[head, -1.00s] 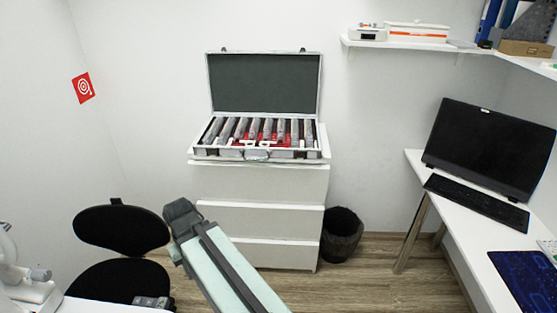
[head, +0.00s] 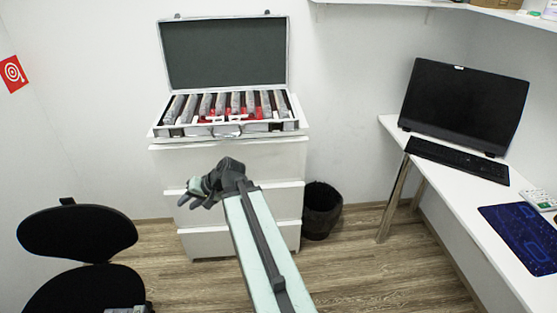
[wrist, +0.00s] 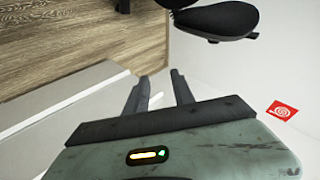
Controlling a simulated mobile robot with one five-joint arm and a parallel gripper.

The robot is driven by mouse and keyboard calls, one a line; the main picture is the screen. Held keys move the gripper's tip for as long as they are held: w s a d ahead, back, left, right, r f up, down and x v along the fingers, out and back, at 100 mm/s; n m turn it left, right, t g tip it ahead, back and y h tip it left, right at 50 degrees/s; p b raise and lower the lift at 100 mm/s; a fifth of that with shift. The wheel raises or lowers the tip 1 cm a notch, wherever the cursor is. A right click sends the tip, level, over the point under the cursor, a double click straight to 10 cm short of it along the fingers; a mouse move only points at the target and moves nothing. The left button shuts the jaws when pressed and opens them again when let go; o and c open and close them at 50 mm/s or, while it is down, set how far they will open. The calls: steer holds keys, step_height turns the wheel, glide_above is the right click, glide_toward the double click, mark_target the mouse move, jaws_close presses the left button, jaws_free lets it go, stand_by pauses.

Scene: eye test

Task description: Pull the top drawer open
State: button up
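A white cabinet with three drawers stands against the back wall. Its top drawer (head: 285,160) looks shut, directly under the cabinet top, and no handle shows clearly. My gripper (head: 194,200) is in front of the cabinet's left half in the head view, overlapping the top and middle drawers, fingers pointing left. In the wrist view the two fingers of my gripper (wrist: 160,85) stand apart with nothing held between them. Pale cabinet panels (wrist: 60,98) lie left of the fingers there. I cannot tell how far the fingers are from the drawer front; no contact shows.
An open case (head: 225,55) of lenses sits on the cabinet top. A black bin (head: 322,210) stands right of the cabinet, a black chair (head: 75,235) left. A white desk (head: 450,215) with a monitor (head: 465,105) is at the right. Wooden floor between is clear.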

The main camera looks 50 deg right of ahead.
steer(key=d+m+t+h+b, duration=0.1)
steer(key=d+m+t+b, duration=0.25)
steer(key=d, duration=0.85)
steer(key=m+t+h+b, duration=0.55)
steer(key=m+h, duration=0.35)
steer(key=m, duration=0.2)
glide_toward(279, 142)
steer(key=x, duration=0.9)
steer(key=shift+f, duration=0.1)
steer(key=shift+s, duration=0.1)
jaws_close()
steer(key=shift+a, duration=0.1)
